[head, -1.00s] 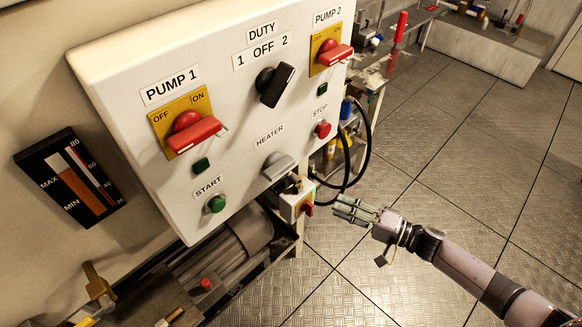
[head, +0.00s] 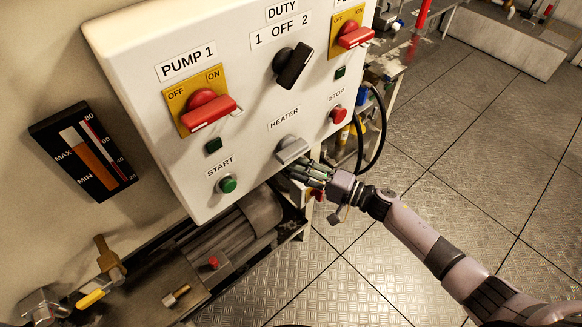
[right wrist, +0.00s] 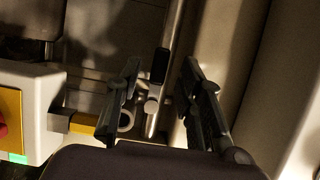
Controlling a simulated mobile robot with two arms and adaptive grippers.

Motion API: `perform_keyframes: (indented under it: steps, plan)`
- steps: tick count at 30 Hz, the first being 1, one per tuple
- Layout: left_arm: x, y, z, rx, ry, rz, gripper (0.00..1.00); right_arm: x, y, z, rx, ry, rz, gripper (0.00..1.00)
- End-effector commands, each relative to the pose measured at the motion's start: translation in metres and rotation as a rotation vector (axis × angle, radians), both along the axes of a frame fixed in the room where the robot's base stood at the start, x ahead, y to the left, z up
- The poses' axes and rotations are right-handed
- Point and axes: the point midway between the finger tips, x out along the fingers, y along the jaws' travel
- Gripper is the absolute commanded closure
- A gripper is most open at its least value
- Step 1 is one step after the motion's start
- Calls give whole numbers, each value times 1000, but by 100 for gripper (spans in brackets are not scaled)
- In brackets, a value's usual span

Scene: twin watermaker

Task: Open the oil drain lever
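No part is labelled as the oil drain lever. In the right wrist view, a small lever with a black grip (right wrist: 160,66) and a metal hub stands between and beyond my fingers. My right gripper (right wrist: 163,88) is open around the line to it, with nothing held; contact with the lever cannot be told. In the head view, my right gripper (head: 305,174) is just below the HEATER switch (head: 292,149), at the panel's lower edge. That lever is hidden there. A yellow-handled valve (head: 90,298) is at the lower left. My left gripper is not in view.
The white control panel (head: 236,110) overhangs the pump motor (head: 215,245). A small box with a red and yellow switch (right wrist: 25,120) is left of my fingers in the wrist view. Black hoses (head: 378,140) hang to the right. The floor (head: 390,240) is open.

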Motion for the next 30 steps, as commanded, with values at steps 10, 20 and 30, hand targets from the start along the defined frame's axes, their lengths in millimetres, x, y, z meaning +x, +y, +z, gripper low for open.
perform_keyframes:
  steps: [10, 20, 30]
  plan:
    - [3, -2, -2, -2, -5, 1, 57, 14, 22, 0, 0, 0, 0, 65]
    - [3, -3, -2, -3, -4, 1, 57, 13, 22, 0, -1, -1, 0, 73]
    - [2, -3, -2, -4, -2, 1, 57, 13, 22, 0, 0, 0, 0, 96]
